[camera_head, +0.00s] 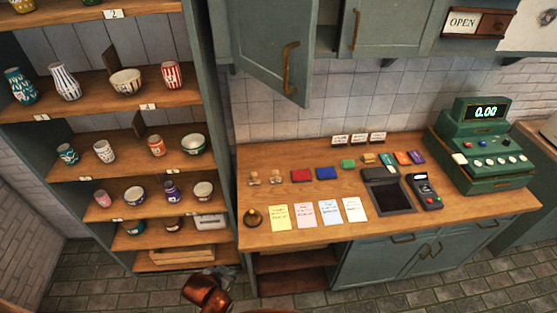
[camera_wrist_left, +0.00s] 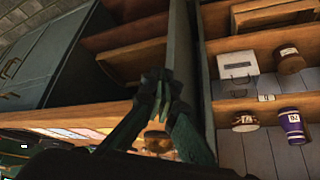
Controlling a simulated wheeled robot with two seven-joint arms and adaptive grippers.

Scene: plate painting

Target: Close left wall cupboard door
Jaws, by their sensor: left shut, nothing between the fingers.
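The left wall cupboard door (camera_head: 268,45) is grey-green and stands swung open at the top middle of the head view. Its brass handle (camera_head: 291,68) is near its free edge, and a dark opening (camera_head: 326,40) shows beside it. My left gripper (camera_head: 230,273) is low in the head view, in front of the pottery shelf's foot, well below and apart from the door. In the left wrist view its fingers (camera_wrist_left: 158,88) are together with nothing between them. The door is not clearly seen in that view. My right gripper is out of view.
The right cupboard door (camera_head: 385,25) looks shut. Below is a wooden counter (camera_head: 430,226) with cards, small coloured items, a bell (camera_head: 253,217) and a green cash register (camera_head: 482,150). A tall shelf of pottery (camera_head: 222,150) stands left. Tiled floor is open in front.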

